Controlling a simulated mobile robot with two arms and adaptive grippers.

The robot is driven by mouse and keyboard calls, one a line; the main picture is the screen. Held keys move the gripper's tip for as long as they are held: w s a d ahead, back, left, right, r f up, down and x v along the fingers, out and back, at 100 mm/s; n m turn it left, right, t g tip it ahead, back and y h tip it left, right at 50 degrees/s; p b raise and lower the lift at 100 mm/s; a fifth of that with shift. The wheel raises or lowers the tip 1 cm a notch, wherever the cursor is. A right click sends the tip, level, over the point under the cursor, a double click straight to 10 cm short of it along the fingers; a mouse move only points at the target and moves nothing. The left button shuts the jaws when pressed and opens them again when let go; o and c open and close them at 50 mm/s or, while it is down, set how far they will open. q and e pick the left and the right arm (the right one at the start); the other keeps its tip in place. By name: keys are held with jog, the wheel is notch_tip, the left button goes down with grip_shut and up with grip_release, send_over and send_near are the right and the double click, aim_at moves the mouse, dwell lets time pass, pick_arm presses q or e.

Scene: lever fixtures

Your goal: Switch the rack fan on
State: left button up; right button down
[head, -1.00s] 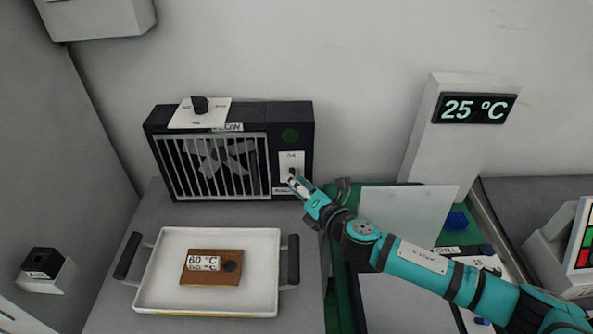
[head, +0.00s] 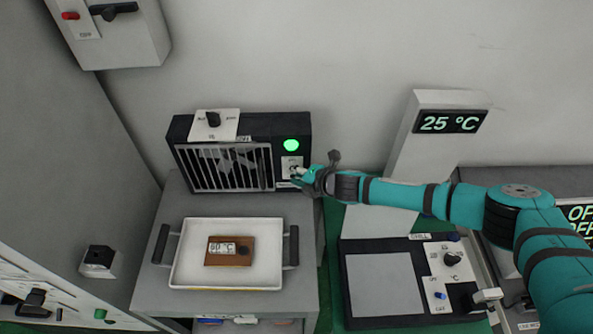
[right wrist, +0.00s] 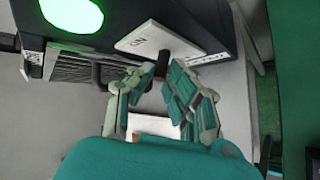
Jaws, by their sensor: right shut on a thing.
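The rack fan (head: 186,132) is a dark box with a barred grille, at the back left in the head view. Its round lamp (head: 291,145) glows bright green; the lamp also shows in the right wrist view (right wrist: 72,12). Below the lamp is a white switch plate (head: 291,161), reading ON in the right wrist view (right wrist: 140,38). My right gripper (head: 298,174) is at this plate, its fingers shut on the small dark switch lever (right wrist: 166,57). The fingers partly hide the lever. My left gripper is not in view.
A white tray (head: 180,272) with dark handles holds a brown block (head: 230,260) in front of the fan. A dark knob (head: 213,118) stands on the fan's top plate. A chill plate (head: 385,285) and a 25 °C display (head: 449,121) are to the right.

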jog(key=shift+w+r+g, duration=0.2)
jog(key=shift+r+g, duration=0.05)
jog(key=shift+g, duration=0.25)
dwell(0.4)
jog(key=c, duration=1.3)
grip_release()
jog(key=shift+s+d+r, duration=0.1)
jog(key=v, duration=1.1)
jog(key=shift+d+r, duration=0.15)
jog(key=shift+r, duration=0.3)
